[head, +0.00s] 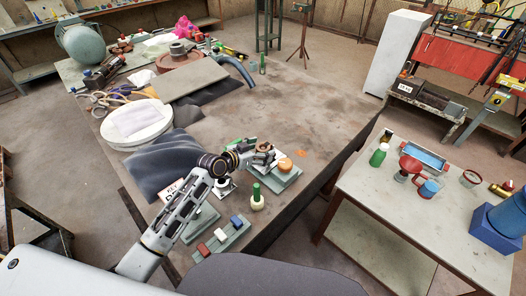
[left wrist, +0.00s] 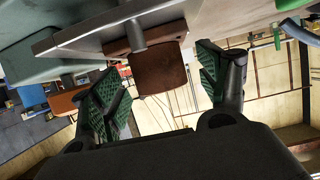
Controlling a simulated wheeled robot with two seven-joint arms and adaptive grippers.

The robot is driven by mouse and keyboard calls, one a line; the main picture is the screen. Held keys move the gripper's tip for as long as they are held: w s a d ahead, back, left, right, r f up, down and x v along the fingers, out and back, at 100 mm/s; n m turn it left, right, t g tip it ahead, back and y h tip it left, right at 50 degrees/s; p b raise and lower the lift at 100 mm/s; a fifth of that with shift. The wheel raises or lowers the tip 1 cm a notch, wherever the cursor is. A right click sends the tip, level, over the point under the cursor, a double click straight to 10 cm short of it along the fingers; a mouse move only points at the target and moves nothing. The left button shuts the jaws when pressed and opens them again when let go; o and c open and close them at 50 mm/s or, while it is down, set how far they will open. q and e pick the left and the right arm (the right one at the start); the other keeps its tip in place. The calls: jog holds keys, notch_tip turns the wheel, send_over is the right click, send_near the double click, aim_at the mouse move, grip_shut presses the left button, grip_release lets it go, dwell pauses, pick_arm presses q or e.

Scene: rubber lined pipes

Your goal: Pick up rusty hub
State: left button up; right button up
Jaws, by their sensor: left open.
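A brown, rusty block-like piece on a grey stem, which looks like the rusty hub (left wrist: 160,70), shows in the left wrist view between and beyond my left gripper's fingertips. A gap shows on each side of it. My left gripper (left wrist: 158,92) is open and empty, with green ridged pads. In the head view my left gripper (head: 250,152) reaches over the near part of the large table, by a small brown piece (head: 264,158) that it partly hides. An orange round part (head: 286,164) on a grey-green base sits just right of it. My right gripper is not in view.
Near the gripper stand a green-and-white bottle (head: 257,198) and a tray of coloured blocks (head: 222,238). A dark cloth (head: 165,160) and a white round item (head: 137,124) lie left. The table's middle (head: 300,100) is mostly clear. A side table (head: 370,215) stands right.

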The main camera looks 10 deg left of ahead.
pick_arm(q)
jog(key=shift+x, duration=0.85)
jog(key=shift+r, duration=0.1)
jog(key=c, duration=1.5)
jog(key=shift+r, duration=5)
